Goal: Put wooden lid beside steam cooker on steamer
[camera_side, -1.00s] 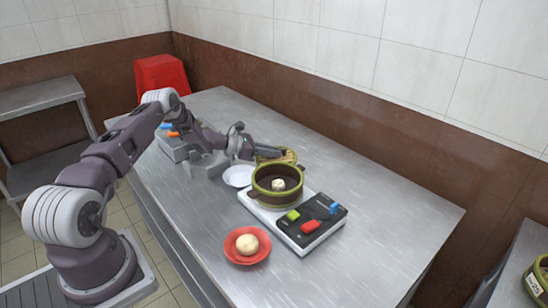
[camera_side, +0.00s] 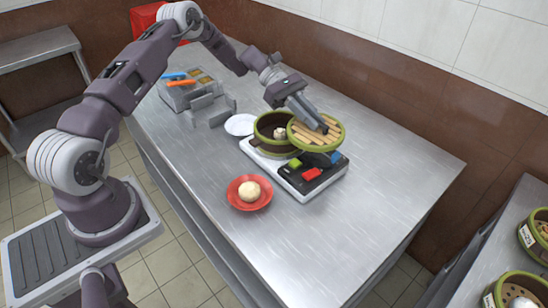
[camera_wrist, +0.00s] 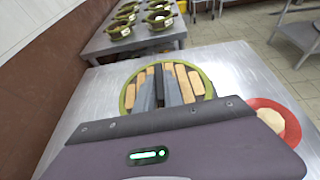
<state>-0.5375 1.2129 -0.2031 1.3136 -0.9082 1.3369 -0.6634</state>
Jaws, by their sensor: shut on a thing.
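The wooden lid (camera_side: 330,142) is a round disc of tan slats with a green rim. My gripper (camera_side: 318,126) is shut on it and holds it tilted, above the cooker's black control panel and just right of the steamer. The lid (camera_wrist: 195,82) also shows in the wrist view with my fingers over its middle. The steamer (camera_side: 262,131) is a round green-rimmed pot, open at the top, on the white steam cooker (camera_side: 262,156). A white bun (camera_side: 280,132) shows inside it. The lid hides part of the steamer's right side and of the panel.
A red plate (camera_side: 236,200) with a bun (camera_side: 249,190) lies in front of the cooker. A white plate (camera_side: 240,125) is behind left. A metal container (camera_side: 190,92) stands farther back. The table's right side is clear. More green-rimmed pots (camera_side: 535,232) stand on another table.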

